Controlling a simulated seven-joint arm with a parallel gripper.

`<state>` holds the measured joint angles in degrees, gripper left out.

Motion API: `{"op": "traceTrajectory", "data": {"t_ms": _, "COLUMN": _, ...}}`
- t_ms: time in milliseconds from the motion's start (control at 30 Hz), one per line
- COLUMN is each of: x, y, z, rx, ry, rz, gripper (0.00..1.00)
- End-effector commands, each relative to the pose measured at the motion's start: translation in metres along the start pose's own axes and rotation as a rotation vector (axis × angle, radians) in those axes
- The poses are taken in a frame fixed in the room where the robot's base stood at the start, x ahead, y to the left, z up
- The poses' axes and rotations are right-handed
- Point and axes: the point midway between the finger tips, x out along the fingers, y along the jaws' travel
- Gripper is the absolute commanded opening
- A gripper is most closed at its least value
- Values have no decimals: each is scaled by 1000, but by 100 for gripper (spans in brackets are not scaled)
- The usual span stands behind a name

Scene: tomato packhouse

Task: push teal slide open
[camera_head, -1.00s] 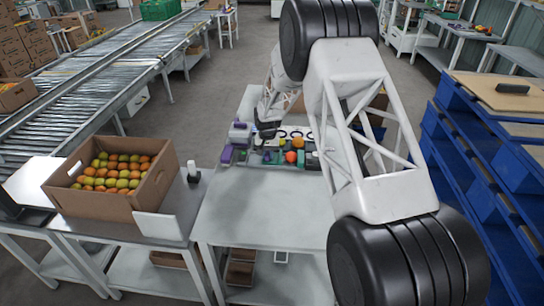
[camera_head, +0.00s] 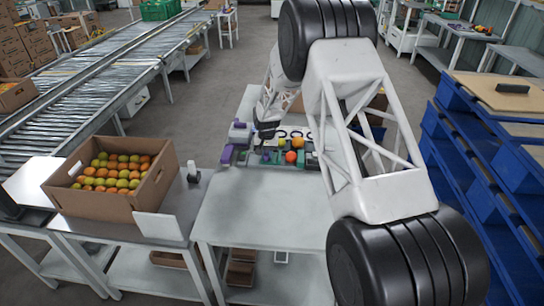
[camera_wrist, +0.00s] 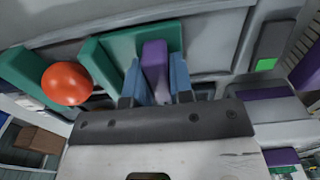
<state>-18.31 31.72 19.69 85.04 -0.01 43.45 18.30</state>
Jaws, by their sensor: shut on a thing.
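In the wrist view, teal pieces (camera_wrist: 108,52) form an angled, wall-like shape in front of my gripper (camera_wrist: 158,88). I cannot tell which teal piece is the slide. My gripper's blue fingers stand close on both sides of an upright purple piece (camera_wrist: 155,62) and are shut on it, beside the teal. An orange ball (camera_wrist: 67,83) rests left of the fingers, against the teal. In the head view my gripper (camera_head: 265,134) is low over the far part of the table, among small teal and purple parts; its fingertips are too small to make out there.
A grey and purple block (camera_head: 239,132) stands left of my gripper. A yellow ball (camera_head: 281,142) sits at its right. The near part of the table (camera_head: 265,210) is clear. A cardboard box of tomatoes (camera_head: 115,185) stands on the left table. Blue pallets (camera_head: 475,150) are at the right.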

Motion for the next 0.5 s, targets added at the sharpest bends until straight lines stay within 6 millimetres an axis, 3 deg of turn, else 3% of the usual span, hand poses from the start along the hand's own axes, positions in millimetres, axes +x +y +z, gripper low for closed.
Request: {"op": "traceTrajectory", "data": {"t_ms": 500, "x": 6, "y": -9, "z": 4, "rx": -1, "ry": -10, "rz": 3, "gripper": 0}}
